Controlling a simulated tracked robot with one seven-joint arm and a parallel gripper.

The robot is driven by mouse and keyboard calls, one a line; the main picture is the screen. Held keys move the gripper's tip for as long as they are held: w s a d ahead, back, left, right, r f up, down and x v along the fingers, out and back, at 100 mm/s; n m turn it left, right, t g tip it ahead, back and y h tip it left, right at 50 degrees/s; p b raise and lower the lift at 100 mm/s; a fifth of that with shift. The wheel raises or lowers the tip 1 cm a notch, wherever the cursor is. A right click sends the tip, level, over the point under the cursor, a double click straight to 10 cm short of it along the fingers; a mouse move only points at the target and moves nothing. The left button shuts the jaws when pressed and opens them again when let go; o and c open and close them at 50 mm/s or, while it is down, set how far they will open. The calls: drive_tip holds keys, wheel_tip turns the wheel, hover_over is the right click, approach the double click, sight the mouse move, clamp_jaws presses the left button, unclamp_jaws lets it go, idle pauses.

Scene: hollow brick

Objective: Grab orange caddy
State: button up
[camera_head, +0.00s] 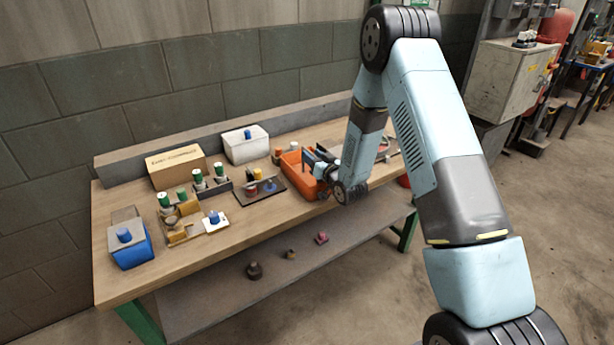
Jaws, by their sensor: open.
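The orange caddy (291,170) stands on the wooden workbench, right of the middle and toward its back half. It is an open-topped orange box, and its right part is partly hidden by my gripper. My gripper (311,159) is at the caddy's right side, with its dark fingers reaching left over or beside the caddy's top. The fingers are apart. I cannot tell whether they touch the caddy.
A dark tray (243,197) with small parts sits just left of the caddy. A white bin (245,145), a cardboard box (178,167) and a blue bin (130,247) stand farther left. Bare wood (262,222) lies along the front edge. A lower shelf (220,297) holds small parts.

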drive_tip(key=shift+c, duration=0.3)
clamp_jaws()
idle(1.1)
